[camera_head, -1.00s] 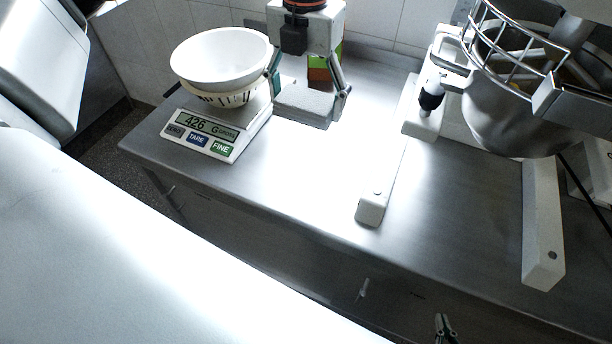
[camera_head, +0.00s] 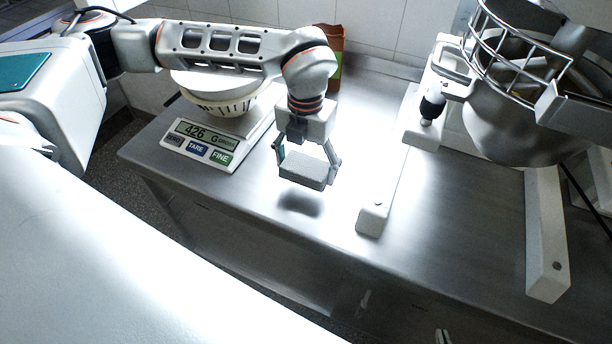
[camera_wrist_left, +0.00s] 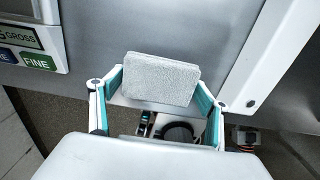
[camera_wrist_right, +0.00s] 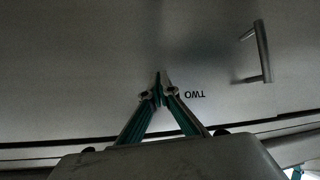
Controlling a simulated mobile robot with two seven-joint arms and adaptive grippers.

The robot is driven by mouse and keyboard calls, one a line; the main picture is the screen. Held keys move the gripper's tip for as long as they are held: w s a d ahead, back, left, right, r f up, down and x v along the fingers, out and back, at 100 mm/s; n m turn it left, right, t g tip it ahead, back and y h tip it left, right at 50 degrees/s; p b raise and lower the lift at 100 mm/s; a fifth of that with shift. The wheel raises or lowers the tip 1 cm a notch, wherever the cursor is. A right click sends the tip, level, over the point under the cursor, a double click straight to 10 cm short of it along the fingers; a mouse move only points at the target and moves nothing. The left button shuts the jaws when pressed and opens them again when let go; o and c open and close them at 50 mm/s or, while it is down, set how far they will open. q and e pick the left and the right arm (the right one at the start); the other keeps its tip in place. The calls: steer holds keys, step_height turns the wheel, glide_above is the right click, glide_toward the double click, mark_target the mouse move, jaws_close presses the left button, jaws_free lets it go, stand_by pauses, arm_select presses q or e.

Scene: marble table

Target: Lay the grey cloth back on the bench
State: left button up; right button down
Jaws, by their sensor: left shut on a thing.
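The grey cloth (camera_head: 305,172), a small folded rectangular pad, is held between the fingers of my left gripper (camera_head: 309,164). It hangs above the front part of the metal bench (camera_head: 262,185), apart from it, with a dark shadow on the steel below. In the left wrist view the cloth (camera_wrist_left: 161,79) spans the gap between both fingertips. My right gripper (camera_head: 443,337) barely shows at the bottom edge of the head view. In the right wrist view its fingertips (camera_wrist_right: 162,80) meet, with nothing between them, in front of a grey panel marked "TWO".
A scale (camera_head: 212,150) reading 426 carries a white bowl, partly hidden by my left arm. A mixer (camera_head: 520,110) stands on white legs (camera_head: 375,217) at right.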

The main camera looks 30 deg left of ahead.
mark_target(306, 179)
arm_select(q)
steer(key=shift+f, duration=1.95)
steer(key=shift+f, duration=0.2)
steer(key=o, duration=1)
